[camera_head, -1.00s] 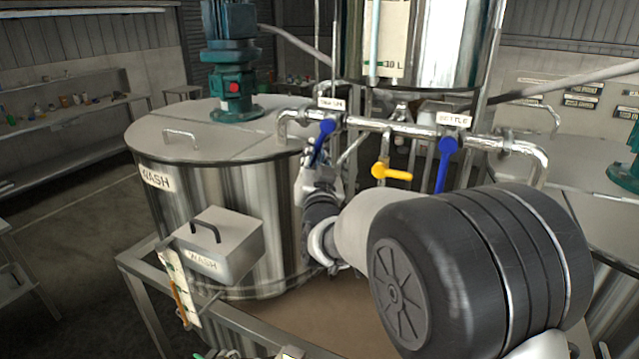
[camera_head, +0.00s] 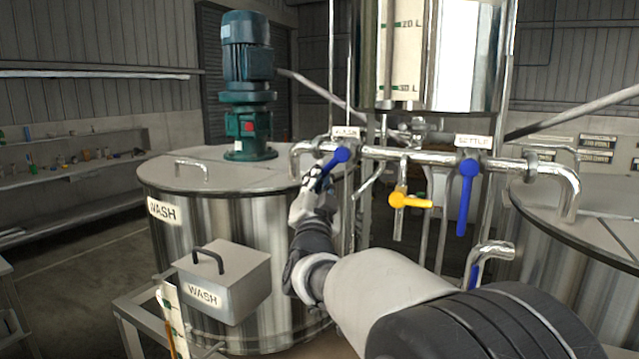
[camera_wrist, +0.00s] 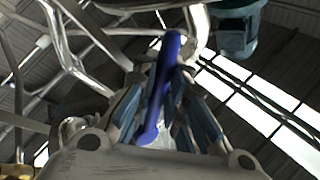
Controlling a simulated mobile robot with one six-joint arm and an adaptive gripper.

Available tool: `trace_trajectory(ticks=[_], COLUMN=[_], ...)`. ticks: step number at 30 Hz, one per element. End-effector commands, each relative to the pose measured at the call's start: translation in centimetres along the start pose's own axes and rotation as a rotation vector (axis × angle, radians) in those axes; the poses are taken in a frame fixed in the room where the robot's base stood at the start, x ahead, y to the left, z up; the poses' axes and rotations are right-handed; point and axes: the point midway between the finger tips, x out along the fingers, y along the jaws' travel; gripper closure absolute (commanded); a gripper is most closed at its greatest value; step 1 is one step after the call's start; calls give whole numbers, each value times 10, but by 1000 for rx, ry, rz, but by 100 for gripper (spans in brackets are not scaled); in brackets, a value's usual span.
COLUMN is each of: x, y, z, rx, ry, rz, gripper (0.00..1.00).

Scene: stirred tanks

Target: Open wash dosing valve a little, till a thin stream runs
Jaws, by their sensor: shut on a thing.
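The wash dosing valve (camera_head: 341,156) has a blue lever and sits under the WASH label (camera_head: 345,132), on the pipe above the wash tank (camera_head: 225,215). Its lever slants down and to the left. My gripper (camera_head: 317,182) is shut on the lever's lower end. In the wrist view the blue lever (camera_wrist: 163,85) runs between the finger pads. The bent wash outlet pipe (camera_head: 297,152) turns down at the tank lid. I see no stream there; its lower end is partly hidden.
The settle valve's blue lever (camera_head: 466,195) hangs straight down to the right. A yellow lever (camera_head: 411,200) between them points right. The dosing vessel (camera_head: 440,55) stands above. A WASH box (camera_head: 222,283) and a green motor (camera_head: 247,85) are at the left.

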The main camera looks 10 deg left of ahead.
Motion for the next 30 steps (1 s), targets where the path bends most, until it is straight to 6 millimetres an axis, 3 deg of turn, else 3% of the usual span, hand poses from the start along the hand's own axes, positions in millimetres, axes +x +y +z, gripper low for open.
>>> trace_trajectory(ticks=[7,8,17,26,30], x=[-1,-1,0,0,-10], y=[1,1,0,0,0], z=[2,2,1,0,1], rx=[2,1,0,-1,0], ry=[-4,-4,-2,-1,-2], rz=[2,2,0,0,0], gripper=[100,88,68,68,68])
